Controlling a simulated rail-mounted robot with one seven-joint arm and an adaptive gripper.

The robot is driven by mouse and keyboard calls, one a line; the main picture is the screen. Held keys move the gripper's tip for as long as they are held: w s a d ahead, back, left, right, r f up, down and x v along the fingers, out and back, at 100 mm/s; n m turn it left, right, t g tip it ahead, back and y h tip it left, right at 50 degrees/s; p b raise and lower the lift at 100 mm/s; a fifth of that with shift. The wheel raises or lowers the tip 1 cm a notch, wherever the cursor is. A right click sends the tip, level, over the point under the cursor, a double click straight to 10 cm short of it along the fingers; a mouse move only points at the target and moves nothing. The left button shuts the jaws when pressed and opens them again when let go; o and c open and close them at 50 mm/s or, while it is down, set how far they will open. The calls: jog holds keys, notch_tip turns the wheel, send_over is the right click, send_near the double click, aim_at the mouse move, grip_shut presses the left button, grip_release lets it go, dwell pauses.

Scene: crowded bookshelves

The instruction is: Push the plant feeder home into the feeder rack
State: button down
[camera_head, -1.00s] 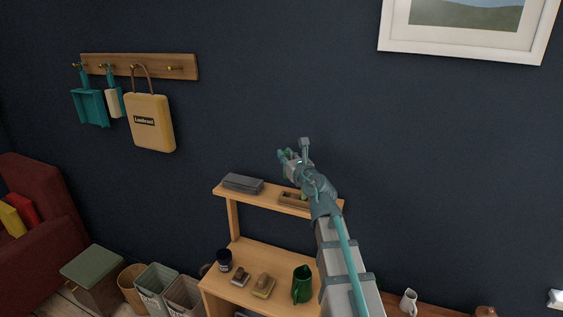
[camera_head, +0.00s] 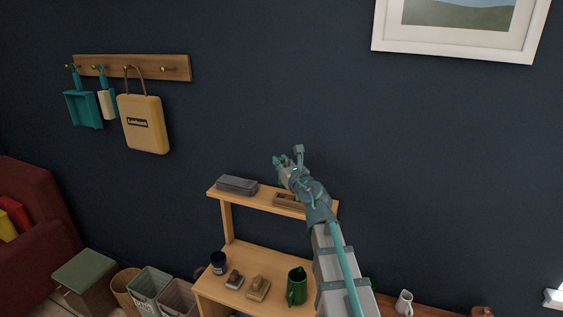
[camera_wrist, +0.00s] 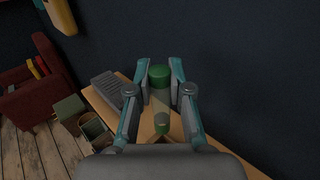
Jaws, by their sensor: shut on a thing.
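The plant feeder (camera_wrist: 159,76) is a pale, see-through cylinder with a green cap and a green lower end in the wrist view. My gripper (camera_wrist: 160,88) has its two teal-and-grey fingers on either side of it and is shut on it. In the head view my gripper (camera_head: 284,162) is above the wooden feeder rack (camera_head: 287,200), on the right of the upper shelf. The feeder is largely hidden there by my wrist. I cannot tell whether its lower end touches the rack.
A grey box (camera_head: 237,185) sits left of the rack on the upper shelf (camera_head: 262,197). A dark cup (camera_head: 219,262), two brushes and a green jug (camera_head: 297,287) stand on the lower top. The dark wall is close behind.

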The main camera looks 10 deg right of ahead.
jog(key=shift+f+b, duration=1.25)
jog(key=shift+f, duration=0.75)
jog(key=shift+f+b, duration=0.6)
jog(key=shift+f, duration=1)
dwell(1.1)
jog(key=c, duration=1)
grip_release()
jog(key=shift+r, duration=0.1)
jog(key=v, duration=0.7)
jog(key=shift+s, duration=0.3)
